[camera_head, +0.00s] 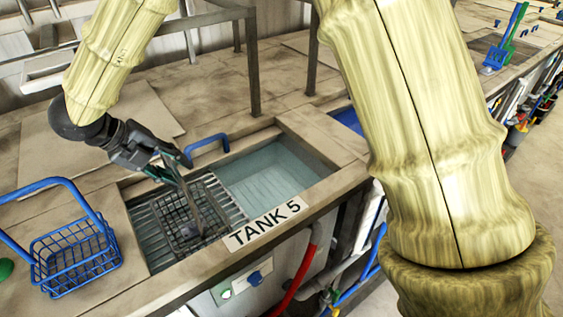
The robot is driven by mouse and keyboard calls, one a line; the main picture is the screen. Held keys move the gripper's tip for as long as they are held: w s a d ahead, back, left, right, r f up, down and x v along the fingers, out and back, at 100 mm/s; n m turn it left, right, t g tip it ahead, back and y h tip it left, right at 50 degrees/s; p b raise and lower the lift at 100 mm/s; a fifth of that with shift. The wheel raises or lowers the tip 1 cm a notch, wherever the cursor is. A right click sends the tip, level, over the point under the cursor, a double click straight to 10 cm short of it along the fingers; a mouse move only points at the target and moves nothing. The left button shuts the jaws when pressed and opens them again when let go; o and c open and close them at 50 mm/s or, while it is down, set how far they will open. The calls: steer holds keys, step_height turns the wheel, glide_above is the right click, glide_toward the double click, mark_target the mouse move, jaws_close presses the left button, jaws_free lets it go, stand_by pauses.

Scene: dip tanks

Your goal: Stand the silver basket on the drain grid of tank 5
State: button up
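The silver basket (178,222), a dark grey wire basket with a tall handle, is over the drain grid (146,232) in the left part of tank 5 (268,180). It looks about level and seems to rest on the bars, but its underside is hidden. My gripper (176,167) is at the top of the basket's handle, above the basket. Its fingers are around or against the handle; whether they are closed on it is too small to tell. The tank's right part holds clear bluish liquid.
A blue wire basket (75,262) with a raised handle stands on the counter at left. A blue hooked bar (208,142) rises at the tank's back edge. A dark metal frame (253,65) stands behind. The TANK 5 label (265,224) marks the front rim.

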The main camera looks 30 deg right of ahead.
steer(key=w+v, duration=0.1)
steer(key=v, duration=1.1)
steer(key=shift+s, duration=0.45)
